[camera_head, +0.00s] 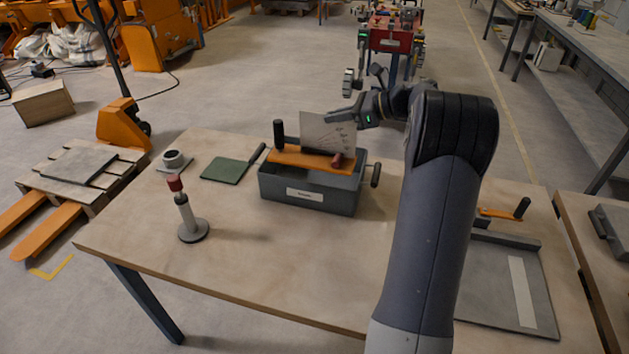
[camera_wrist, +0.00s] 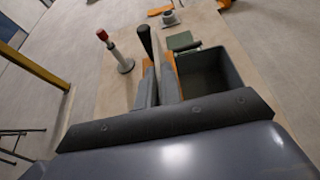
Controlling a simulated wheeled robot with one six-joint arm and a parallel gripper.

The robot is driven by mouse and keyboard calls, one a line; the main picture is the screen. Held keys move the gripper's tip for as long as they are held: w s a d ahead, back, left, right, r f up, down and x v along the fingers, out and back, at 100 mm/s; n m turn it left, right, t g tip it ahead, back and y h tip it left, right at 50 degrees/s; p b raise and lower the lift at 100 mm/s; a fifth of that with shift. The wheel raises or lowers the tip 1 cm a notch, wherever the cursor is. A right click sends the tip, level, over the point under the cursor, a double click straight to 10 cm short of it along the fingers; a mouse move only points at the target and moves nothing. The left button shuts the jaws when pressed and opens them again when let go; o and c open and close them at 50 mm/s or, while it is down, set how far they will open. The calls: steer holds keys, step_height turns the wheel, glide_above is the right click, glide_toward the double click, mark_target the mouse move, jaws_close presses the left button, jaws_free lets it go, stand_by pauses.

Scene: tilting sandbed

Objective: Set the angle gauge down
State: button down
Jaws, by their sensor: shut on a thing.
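The angle gauge, a pale upright plate with printed lines (camera_head: 322,130), stands over the dark grey box (camera_head: 312,198) on the table. My gripper (camera_head: 338,115) is shut on the plate's upper right edge in the head view. The plate's lower edge is close to an orange board (camera_head: 297,158) across the box top; I cannot tell whether they touch. In the wrist view, my gripper (camera_wrist: 157,82) is close to the orange piece and black handle (camera_wrist: 145,40), beside the open box (camera_wrist: 235,68). The gauge is not clearly visible there.
A red-topped post (camera_head: 188,215), a small ring-shaped part (camera_head: 174,160) and a green plate (camera_head: 227,171) stand left of the box. A flat grey tray (camera_head: 495,285) lies at the right. The table's (camera_head: 270,265) front middle is clear.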

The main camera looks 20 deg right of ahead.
steer(key=w+d+f+p, duration=0.2)
steer(key=w+f, duration=0.1)
steer(key=f, duration=1.4)
steer(key=shift+d+p, duration=0.15)
steer(key=shift+p, duration=0.2)
steer(key=shift+f, duration=0.15)
steer(key=c, duration=1.6)
jaws_free()
steer(key=b+v, duration=0.2)
steer(key=v, duration=1)
steer(key=shift+r, duration=0.2)
